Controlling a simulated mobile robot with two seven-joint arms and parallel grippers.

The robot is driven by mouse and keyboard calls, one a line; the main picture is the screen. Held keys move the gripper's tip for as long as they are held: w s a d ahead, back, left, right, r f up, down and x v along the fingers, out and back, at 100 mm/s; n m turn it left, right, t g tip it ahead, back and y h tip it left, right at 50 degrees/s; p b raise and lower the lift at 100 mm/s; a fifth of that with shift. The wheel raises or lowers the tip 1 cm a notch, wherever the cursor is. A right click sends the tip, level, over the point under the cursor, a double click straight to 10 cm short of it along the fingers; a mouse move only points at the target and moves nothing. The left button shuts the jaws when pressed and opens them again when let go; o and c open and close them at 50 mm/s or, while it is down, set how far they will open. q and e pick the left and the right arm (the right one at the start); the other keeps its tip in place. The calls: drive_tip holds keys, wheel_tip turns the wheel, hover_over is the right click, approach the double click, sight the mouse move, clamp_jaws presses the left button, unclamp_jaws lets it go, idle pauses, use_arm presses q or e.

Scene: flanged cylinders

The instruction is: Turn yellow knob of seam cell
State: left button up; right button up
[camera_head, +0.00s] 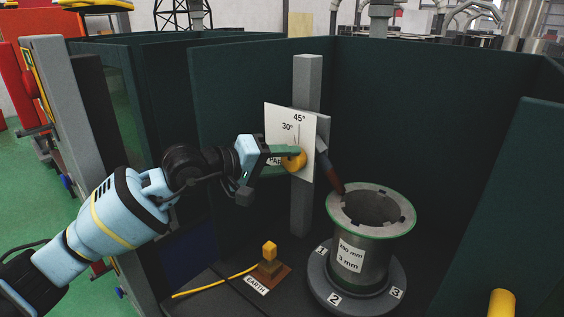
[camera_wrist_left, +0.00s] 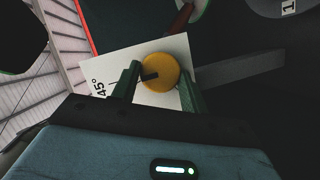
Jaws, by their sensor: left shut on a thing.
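The yellow knob (camera_head: 294,161) sits on a white dial plate (camera_head: 306,130) marked 30° and 45°, fixed to a grey post. My left gripper (camera_head: 284,156) reaches it from the left with green fingers and is shut on the knob. In the left wrist view the knob (camera_wrist_left: 164,70) lies between the two finger tips (camera_wrist_left: 160,78), and a dark pointer shows on its face. The fingers hide part of the plate's lower markings. A torch-like tool (camera_head: 328,170) slants down from behind the plate toward the flanged cylinder (camera_head: 350,252). My right gripper is not in view.
The cylinder stands on a round dark base (camera_head: 318,290) numbered 1, 2, 3. A yellow-cabled earth clamp (camera_head: 269,262) sits on the table left of it. Dark green screens (camera_head: 440,120) enclose the cell at the back and sides.

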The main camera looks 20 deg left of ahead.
use_arm(q)
drive_tip(key=shift+f, duration=0.1)
idle(0.4)
drive_tip(key=o, duration=1.4)
drive_tip(key=shift+s+a, duration=0.1)
drive_tip(key=b+v, duration=0.1)
drive_tip(key=v, duration=0.6)
drive_tip(key=shift+s+b, duration=0.25)
drive_tip(key=shift+b, duration=0.05)
drive_tip(key=shift+a, duration=0.15)
